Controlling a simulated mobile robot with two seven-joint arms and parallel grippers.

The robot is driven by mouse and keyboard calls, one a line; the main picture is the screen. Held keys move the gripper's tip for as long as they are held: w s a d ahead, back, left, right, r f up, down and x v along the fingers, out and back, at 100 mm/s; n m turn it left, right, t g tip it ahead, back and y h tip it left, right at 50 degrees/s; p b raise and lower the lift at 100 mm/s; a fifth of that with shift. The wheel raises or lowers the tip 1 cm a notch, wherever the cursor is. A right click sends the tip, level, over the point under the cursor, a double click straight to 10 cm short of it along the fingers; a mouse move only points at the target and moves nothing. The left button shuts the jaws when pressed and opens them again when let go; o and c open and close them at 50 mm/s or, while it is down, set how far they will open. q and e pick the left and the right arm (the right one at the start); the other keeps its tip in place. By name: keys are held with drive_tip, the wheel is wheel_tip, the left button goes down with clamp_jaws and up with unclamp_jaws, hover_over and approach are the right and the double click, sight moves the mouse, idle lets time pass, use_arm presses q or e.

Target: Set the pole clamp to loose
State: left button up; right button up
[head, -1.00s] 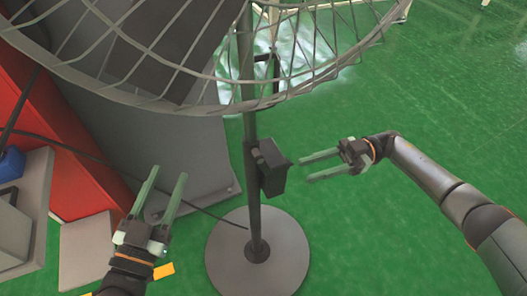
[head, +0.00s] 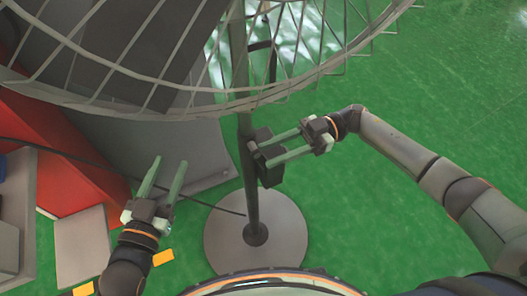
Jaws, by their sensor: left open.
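The pole clamp (head: 270,175) is a dark block on the grey upright pole (head: 250,195), below a wire fan cage. My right gripper (head: 260,156) reaches in from the right. Its two pale green fingers are apart and lie over the clamp, one across its upper part and one lower; they hide part of it. I cannot tell whether they touch it. My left gripper (head: 168,166) is open and empty, left of the pole, pointing up the picture.
The wire fan cage (head: 300,75) overhangs the clamp. The pole stands on a round grey base (head: 285,240). A red panel (head: 60,150), grey boxes and a thin cable are at the left. Green floor on the right is clear.

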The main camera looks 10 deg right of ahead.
sight(261, 160)
drive_tip(key=shift+x, duration=1.3)
drive_tip(key=shift+c, duration=0.3)
clamp_jaws()
